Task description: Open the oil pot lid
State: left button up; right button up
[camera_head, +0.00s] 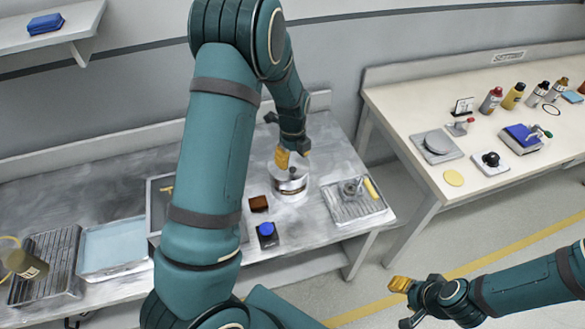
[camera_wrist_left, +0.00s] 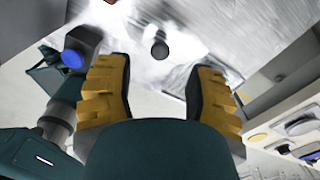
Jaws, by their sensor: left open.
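The oil pot (camera_head: 288,190) is a round, pale metal pot with a dark label, upright on the grey bench. Its lid has a small dark knob (camera_head: 292,172). My left gripper (camera_head: 293,154) is just above the lid, pointing down. In the left wrist view its yellow-padded fingers (camera_wrist_left: 160,90) are open, with nothing between the pads. A dark round knob (camera_wrist_left: 160,48) shows beyond the gap, over a pale, shiny surface. The lid appears to sit on the pot. My right gripper (camera_head: 400,285) is far from the pot, at lower right; its finger gap is unclear.
Beside the pot are a brown block (camera_head: 258,204), a blue-topped dark item (camera_head: 266,233) and a metal tray (camera_head: 352,207) with a yellow-handled tool. A blue-lined tray (camera_head: 113,246) lies left. A cream table (camera_head: 400,115) with bottles stands right, across a floor gap.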

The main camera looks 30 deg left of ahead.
aim_at(293, 168)
pick_arm(q)
jog(key=shift+f, duration=2.5)
grip_shut()
